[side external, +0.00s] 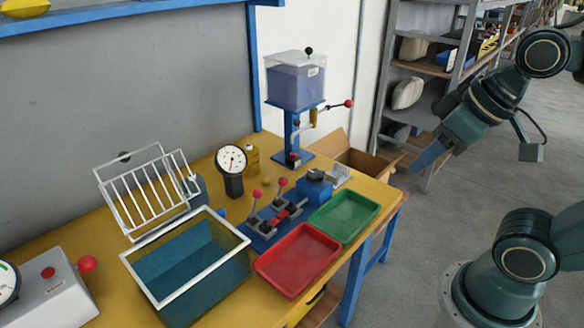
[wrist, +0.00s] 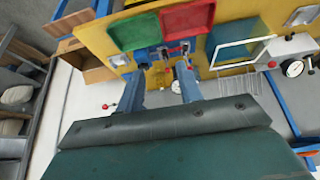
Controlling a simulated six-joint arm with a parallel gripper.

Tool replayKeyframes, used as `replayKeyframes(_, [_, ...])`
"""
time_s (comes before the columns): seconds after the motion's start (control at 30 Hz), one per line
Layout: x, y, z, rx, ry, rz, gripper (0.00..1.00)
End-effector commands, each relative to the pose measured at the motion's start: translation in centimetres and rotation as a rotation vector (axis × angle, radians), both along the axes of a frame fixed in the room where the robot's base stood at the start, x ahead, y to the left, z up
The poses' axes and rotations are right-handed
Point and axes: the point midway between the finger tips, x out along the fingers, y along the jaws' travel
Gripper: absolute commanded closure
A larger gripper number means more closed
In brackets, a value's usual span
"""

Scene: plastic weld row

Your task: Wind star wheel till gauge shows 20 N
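A round white dial gauge (side external: 231,158) stands on a black post at the back middle of the yellow bench. Its needle and scale are too small to read. A blue clamp fixture (side external: 266,236) with red-ball levers lies in front of it. A blue block (side external: 316,188) with a dark knob on top sits at its right end; I cannot tell whether this knob is the star wheel. My gripper (side external: 425,160) is in the air right of the bench, away from everything. In the wrist view its two blue fingers (wrist: 160,77) are apart with nothing held between them.
A red tray (side external: 297,260) and green tray (side external: 344,216) lie at the bench's front edge. A teal bin (side external: 190,270) and white rack (side external: 145,190) are left. A hopper press (side external: 295,88) stands behind. A grey box (side external: 50,290) carries another dial, far left.

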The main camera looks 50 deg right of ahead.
Motion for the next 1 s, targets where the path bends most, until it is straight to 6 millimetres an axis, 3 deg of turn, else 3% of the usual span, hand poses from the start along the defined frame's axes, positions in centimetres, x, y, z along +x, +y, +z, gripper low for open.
replayKeyframes(0.03, [0.0,0.0,0.0,0.0,0.0,0.0,0.64])
replayKeyframes(0.2, [0.2,0.0,0.1,-0.003,0.003,0.004,0.3])
replayKeyframes(0.47, [2.3,-0.4,1.1,-0.036,0.043,0.052,0.3])
replayKeyframes(0.7, [6.6,-1.2,2.3,-0.089,0.112,0.147,0.3])
replayKeyframes(1.0, [12.7,-2.8,2.4,-0.144,0.206,0.284,0.3])
